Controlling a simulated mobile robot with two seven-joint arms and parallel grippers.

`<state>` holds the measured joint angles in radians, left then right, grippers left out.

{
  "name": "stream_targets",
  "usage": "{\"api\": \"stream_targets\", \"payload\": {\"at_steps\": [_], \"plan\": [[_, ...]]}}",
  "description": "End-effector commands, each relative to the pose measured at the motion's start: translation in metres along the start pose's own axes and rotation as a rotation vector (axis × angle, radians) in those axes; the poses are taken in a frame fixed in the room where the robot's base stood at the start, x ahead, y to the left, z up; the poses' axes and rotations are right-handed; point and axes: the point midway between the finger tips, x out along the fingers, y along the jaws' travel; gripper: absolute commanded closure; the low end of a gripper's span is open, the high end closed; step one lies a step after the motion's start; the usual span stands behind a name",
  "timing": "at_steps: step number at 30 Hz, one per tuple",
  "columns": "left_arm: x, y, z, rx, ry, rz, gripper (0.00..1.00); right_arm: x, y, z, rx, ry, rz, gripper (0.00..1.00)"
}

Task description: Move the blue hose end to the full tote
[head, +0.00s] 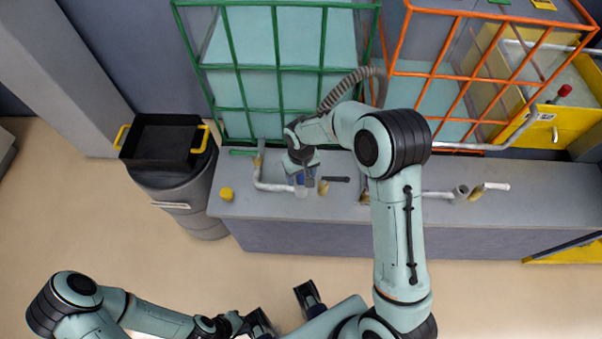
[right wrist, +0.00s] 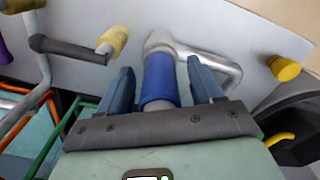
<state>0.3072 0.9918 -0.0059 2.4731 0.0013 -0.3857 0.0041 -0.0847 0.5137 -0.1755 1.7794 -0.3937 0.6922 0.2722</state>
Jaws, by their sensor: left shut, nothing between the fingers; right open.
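The blue hose end (right wrist: 160,82) is a blue sleeve on a grey stub by a silver pipe bend in the right wrist view. In the head view it is mostly covered by my right gripper (head: 303,184), above the grey bench. The right gripper is open in the right wrist view (right wrist: 162,84), one finger on each side of the sleeve; contact cannot be told. The green-caged tote (head: 245,95) shows pale teal over most of its inside. The orange-caged tote (head: 440,90) shows teal low down. My left gripper (head: 258,322) is shut and empty, low in the head view, away from the bench.
On the grey bench (head: 420,212) are a yellow cap (head: 227,194), a silver pipe (head: 265,180), a tan fitting (head: 323,187) with a dark handle and more fittings at right. A black tray (head: 160,140) sits on a grey drum (head: 200,205) at left. The floor in front is clear.

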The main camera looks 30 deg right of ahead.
Motion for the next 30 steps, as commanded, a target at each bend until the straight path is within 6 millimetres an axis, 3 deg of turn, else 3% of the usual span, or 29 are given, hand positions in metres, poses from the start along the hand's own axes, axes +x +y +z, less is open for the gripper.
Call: {"api": "stream_targets", "payload": {"at_steps": [5, 18, 24, 30], "plan": [[-0.002, 0.001, 0.000, 0.000, 0.001, 0.000, 1.00, -0.023, 0.000, -0.001, 0.000, 0.006, -0.001, 0.35], [-0.010, 0.004, -0.001, 0.001, 0.004, 0.001, 1.00, -0.115, 0.000, -0.001, 0.000, 0.006, -0.002, 0.35], [-0.011, 0.004, -0.001, 0.001, 0.004, 0.001, 1.00, -0.132, 0.000, -0.001, 0.000, 0.004, -0.001, 0.35], [-0.011, 0.004, -0.001, 0.001, 0.004, 0.001, 1.00, -0.134, 0.000, 0.000, 0.000, 0.002, -0.001, 0.35]]}}
